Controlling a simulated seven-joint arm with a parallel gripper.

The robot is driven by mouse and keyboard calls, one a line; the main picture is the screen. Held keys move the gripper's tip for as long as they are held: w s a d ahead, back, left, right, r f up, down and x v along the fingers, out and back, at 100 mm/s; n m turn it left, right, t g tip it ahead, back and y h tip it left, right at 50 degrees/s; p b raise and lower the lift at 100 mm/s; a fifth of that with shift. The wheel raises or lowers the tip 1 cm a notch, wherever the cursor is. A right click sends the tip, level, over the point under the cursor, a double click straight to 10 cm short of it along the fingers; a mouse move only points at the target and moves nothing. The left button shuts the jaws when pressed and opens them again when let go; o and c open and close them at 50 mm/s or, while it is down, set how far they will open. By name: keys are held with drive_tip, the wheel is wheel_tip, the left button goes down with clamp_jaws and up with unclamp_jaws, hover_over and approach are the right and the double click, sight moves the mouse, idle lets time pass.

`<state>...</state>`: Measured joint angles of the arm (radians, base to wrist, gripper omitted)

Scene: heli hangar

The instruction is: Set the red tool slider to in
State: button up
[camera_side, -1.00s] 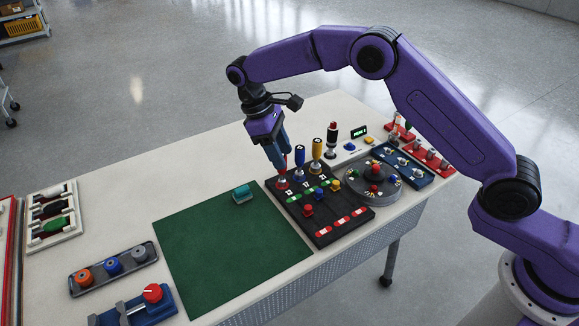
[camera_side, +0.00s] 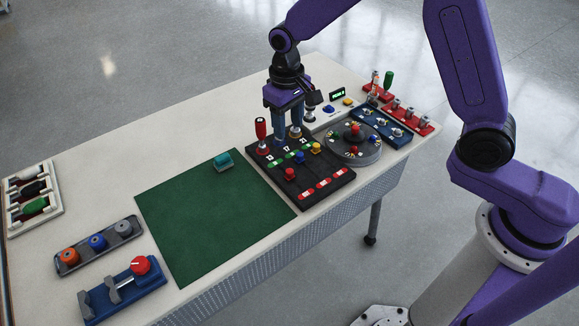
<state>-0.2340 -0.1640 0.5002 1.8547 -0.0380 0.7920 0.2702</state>
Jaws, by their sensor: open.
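The black tool board (camera_side: 322,198) lies on the table with a row of green marks at its far side and red-and-white marks at its near side. Its red slider knob (camera_side: 290,173) stands between these rows, nearer the viewer than the blue knob (camera_side: 302,157) and yellow knob (camera_side: 316,148). A red-handled tool (camera_side: 262,130) stands upright at the board's far left corner. My gripper (camera_side: 287,136) is open and points down over the board's far edge, right of that tool and beyond the red knob. It hides other tools in that row.
A green mat (camera_side: 210,225) lies left of the board with a teal block (camera_side: 223,160) on it. A round grey dial unit (camera_side: 355,150) sits close on the right, with a blue tray (camera_side: 382,127) behind it. Bare table lies behind the mat.

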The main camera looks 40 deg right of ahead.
sight(289, 170)
drive_tip(key=f, duration=1.5)
drive_tip(key=shift+d+f, duration=0.25)
drive_tip(key=shift+c, duration=0.4)
drive_tip(key=shift+w, duration=0.1)
clamp_jaws()
